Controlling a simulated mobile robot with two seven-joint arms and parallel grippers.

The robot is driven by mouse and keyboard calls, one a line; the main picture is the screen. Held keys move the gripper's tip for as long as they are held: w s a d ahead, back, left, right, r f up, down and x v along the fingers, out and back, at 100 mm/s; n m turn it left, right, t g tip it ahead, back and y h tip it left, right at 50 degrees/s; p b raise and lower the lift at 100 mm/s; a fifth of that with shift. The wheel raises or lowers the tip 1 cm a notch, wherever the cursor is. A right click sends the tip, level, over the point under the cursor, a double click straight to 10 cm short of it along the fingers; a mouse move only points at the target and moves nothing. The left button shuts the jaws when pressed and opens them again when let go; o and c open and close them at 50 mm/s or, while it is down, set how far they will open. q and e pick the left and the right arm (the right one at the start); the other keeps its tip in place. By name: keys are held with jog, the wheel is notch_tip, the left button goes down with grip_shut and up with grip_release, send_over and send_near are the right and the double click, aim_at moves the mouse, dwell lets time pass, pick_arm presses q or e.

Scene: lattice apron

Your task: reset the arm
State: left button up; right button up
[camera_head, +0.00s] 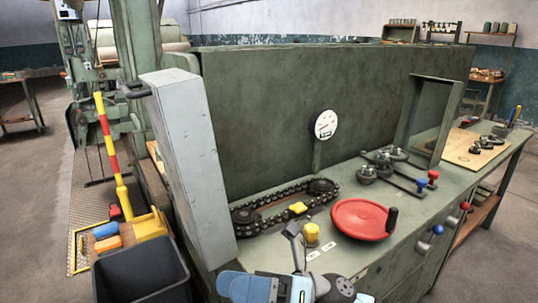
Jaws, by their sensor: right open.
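My left gripper is not in view.
The green bench (345,267) carries a chain loop (262,207), a red handwheel (363,219) and blue- and red-knobbed levers (421,184). A gauge (326,124) is on the panel behind. A black bin (140,273) stands at front left. Floor is clear at far left.

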jog(key=w+d+f+m+t+h, duration=0.2)
jog(key=d+f+m+t+h, duration=0.3)
jog(key=m+t, duration=0.8)
jog(key=w+d+f+m+t+h, duration=0.45)
jog(key=m+t, duration=0.45)
jog(key=m, duration=0.9)
jog(key=s+d+f+m+g+h, duration=0.35)
jog(key=s+d+f+m, duration=0.3)
jog(key=f, duration=0.35)
jog(key=s+d+f+m+g+h, duration=0.3)
jog(key=s+d+f+m+h, duration=0.3)
jog(key=f, duration=0.3)
pick_arm(q)
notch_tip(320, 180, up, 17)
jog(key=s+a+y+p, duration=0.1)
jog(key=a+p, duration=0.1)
jog(key=p, duration=2.7)
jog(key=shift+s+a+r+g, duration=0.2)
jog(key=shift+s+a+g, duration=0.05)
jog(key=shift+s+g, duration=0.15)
pick_arm(e)
notch_tip(320, 180, up, 17)
jog(key=s+d, duration=0.2)
jog(key=shift+m, duration=0.35)
